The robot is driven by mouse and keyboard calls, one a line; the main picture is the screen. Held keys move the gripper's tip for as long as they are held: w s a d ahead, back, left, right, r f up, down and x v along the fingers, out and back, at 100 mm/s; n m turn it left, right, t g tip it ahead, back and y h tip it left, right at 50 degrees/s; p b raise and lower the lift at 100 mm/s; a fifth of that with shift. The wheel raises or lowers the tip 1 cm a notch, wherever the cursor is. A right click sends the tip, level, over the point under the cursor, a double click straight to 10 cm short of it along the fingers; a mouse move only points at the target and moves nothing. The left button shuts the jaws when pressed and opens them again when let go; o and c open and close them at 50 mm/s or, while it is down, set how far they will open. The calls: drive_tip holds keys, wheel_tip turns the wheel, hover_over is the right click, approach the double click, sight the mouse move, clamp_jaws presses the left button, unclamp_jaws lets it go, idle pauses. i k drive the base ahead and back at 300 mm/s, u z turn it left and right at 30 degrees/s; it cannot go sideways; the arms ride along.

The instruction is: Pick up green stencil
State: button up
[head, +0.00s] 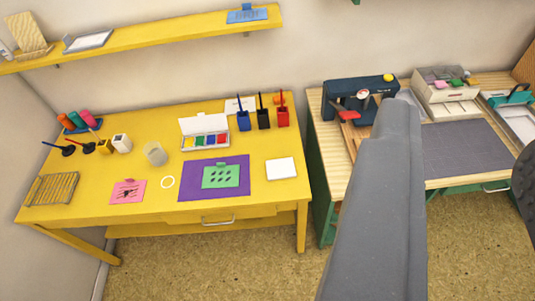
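The green stencil (233,174) is a flat, near-square green sheet with several dark leaf-like marks and a small tab at its top edge. It lies on a purple mat (188,187) on the yellow table (95,175), left of the picture's middle. Nothing covers it. A large grey part of my own arm rises in the foreground, right of the table and well apart from the stencil. I see no gripper fingertips.
A paint box (203,128), a cup (155,155) and several pots stand behind. A second desk (440,178) is to the right.

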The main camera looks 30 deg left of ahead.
sight(222, 176)
drive_tip(key=u, duration=0.15)
drive_tip(key=i, duration=1.45)
drive_tip(key=u, duration=0.8)
